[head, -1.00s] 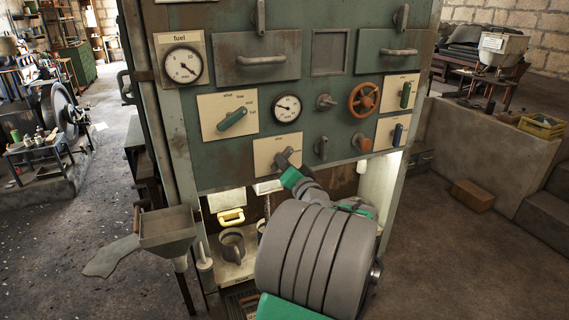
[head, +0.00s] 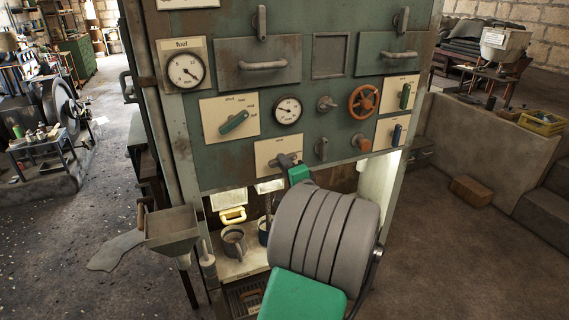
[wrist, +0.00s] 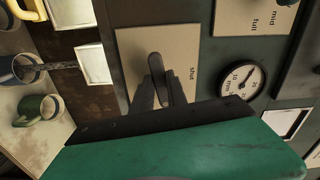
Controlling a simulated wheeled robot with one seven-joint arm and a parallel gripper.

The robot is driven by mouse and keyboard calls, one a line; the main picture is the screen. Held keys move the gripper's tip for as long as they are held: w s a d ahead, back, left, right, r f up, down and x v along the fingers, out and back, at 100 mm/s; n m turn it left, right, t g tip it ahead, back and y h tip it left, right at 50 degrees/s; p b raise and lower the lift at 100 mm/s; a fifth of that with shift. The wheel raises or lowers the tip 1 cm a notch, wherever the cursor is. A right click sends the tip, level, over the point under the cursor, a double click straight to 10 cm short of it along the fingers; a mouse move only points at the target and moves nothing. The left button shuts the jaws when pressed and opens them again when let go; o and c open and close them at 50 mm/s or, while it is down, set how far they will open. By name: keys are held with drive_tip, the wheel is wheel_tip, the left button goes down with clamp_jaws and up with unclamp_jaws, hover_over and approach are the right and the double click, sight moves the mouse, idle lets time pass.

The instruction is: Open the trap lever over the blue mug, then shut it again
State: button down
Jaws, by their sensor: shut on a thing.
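The trap lever (head: 284,160) is a grey handle on a cream plate (head: 268,153) low on the green panel. My gripper (head: 289,163) is shut on it. In the wrist view the dark fingertips (wrist: 155,92) close around the lever (wrist: 156,66), beside the word "shut". The blue mug (head: 263,231) stands on the lit shelf below, under a coiled spout and partly hidden by my arm. It also shows at the left edge of the wrist view (wrist: 25,72).
A grey mug (head: 233,240) stands left of the blue one; a green mug (wrist: 38,112) shows in the wrist view. A knob (head: 321,148), a red handwheel (head: 364,101) and a green lever (head: 234,123) are nearby. A hopper (head: 172,228) juts out at the left.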

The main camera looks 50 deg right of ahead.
idle(0.4)
drive_tip(key=c, duration=1.3)
unclamp_jaws()
drive_tip(key=b+v, duration=0.1)
drive_tip(key=v, duration=0.6)
drive_tip(key=shift+s+a, duration=0.2)
drive_tip(key=shift+s, duration=0.15)
